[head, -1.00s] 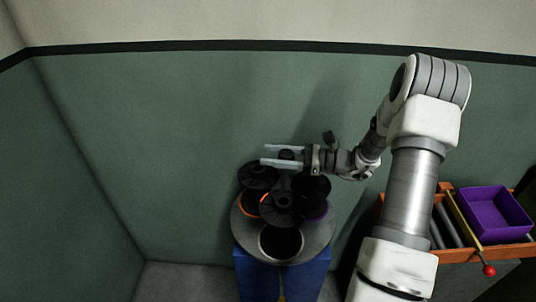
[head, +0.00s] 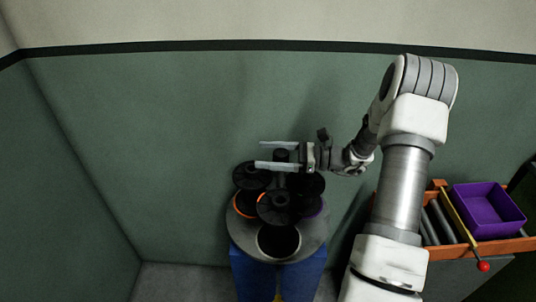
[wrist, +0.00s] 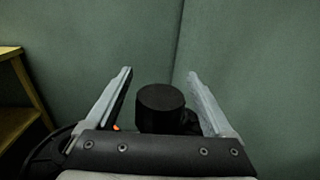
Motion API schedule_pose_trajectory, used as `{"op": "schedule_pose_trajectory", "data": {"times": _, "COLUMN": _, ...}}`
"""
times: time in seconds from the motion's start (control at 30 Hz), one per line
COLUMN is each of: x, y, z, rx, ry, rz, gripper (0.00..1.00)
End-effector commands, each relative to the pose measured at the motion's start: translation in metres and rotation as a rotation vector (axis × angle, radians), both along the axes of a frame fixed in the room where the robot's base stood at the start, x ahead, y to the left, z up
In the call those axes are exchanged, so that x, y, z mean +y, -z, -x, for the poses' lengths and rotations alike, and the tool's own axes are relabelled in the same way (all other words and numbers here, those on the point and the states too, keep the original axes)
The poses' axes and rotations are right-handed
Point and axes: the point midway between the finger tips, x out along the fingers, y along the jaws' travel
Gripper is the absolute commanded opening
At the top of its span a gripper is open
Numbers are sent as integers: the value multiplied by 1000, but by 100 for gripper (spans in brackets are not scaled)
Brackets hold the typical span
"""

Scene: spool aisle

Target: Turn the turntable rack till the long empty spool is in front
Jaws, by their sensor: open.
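The turntable rack is a grey disc (head: 305,246) on a blue pedestal (head: 252,275). Black spools stand on it: one at the left (head: 250,176) above orange, one at front centre (head: 276,207), and one at the right (head: 314,182) with purple below. A dark round shape with a pale rim (head: 279,242) lies at the front of the disc; I cannot tell whether it is a spool. My gripper (head: 260,154) is open above the rear spools. A black cylindrical top (wrist: 161,98) shows between its fingers in the wrist view, apart from both. I cannot identify the long empty spool.
A green wall (head: 180,120) stands close behind the rack. The floor left of the pedestal is clear.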

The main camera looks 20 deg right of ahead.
Motion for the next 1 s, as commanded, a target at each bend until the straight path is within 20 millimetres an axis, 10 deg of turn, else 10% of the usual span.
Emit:
{"op": "schedule_pose_trajectory", "data": {"times": 0.37, "x": -11, "y": 0, "z": 4, "rx": -1, "ry": 3, "rz": 0, "gripper": 86}}
{"op": "schedule_pose_trajectory", "data": {"times": 1.0, "x": -139, "y": 1, "z": 60, "rx": -1, "ry": 3, "rz": 1, "gripper": 86}}
